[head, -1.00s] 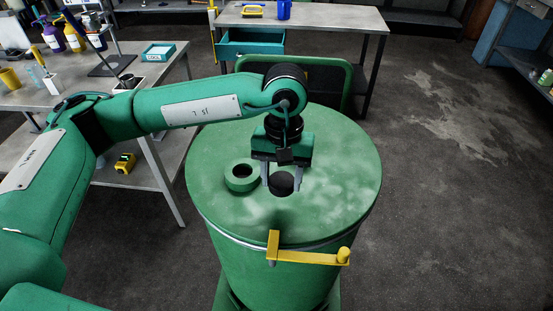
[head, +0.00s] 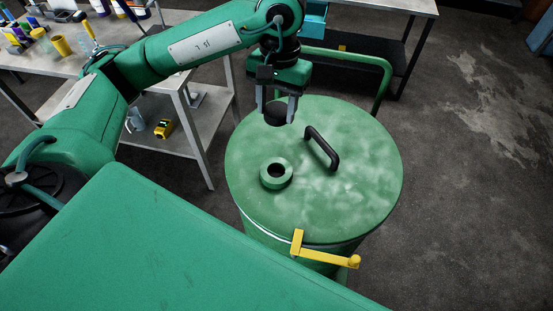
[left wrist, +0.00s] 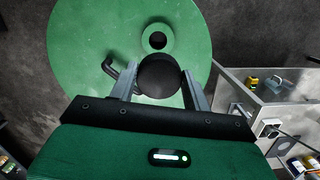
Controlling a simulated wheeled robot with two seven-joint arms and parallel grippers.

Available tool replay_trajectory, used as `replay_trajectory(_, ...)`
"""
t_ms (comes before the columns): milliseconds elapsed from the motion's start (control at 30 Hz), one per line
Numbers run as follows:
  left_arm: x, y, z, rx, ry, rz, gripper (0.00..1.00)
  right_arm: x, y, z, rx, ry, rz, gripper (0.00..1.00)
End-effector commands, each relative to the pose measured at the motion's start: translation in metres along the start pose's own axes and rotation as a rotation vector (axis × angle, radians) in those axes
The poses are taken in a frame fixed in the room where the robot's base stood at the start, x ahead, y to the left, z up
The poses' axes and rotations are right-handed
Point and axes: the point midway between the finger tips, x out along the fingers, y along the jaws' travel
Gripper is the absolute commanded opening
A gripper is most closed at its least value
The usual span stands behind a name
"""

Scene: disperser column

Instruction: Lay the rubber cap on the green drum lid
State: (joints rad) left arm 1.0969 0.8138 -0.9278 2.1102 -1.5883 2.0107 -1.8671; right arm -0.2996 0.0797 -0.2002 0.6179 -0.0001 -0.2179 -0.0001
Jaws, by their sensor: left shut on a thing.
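My left gripper (head: 277,108) is shut on the black rubber cap (head: 277,116), a dark rounded piece between its two grey fingers. In the head view the cap shows against the far left edge of the green drum lid (head: 330,210), apparently raised above it. The left wrist view shows the cap (left wrist: 160,77) between the fingers, with the lid (left wrist: 90,45) beyond. A green ring-shaped neck (head: 277,174) with a dark hole stands on the lid, nearer the camera than the cap. The cap is clear of this neck. My right gripper is not in view.
A black handle (head: 321,148) stands up from the lid, right of the cap. A yellow lever (head: 322,253) sticks out at the drum's front rim. A bench (head: 180,60) with bottles is at left. The lid's right side is bare.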

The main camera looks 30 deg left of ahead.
Motion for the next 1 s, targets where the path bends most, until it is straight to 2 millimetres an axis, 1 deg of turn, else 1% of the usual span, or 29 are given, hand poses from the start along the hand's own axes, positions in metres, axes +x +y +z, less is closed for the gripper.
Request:
replay_trajectory(33, 0.009, 0.001, 0.0, 0.0, -0.005, 0.001, 0.27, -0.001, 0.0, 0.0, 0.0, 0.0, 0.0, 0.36)
replay_trajectory(100, 0.019, 0.001, -0.001, 0.0, -0.005, 0.001, 0.27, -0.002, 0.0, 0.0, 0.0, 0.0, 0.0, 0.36)
replay_trajectory(800, 0.126, 0.001, -0.014, -0.001, -0.005, 0.002, 0.27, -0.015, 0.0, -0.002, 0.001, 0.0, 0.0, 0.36)
replay_trajectory(1000, 0.146, 0.0, -0.017, -0.001, -0.002, 0.001, 0.27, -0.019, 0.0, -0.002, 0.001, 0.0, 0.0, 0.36)
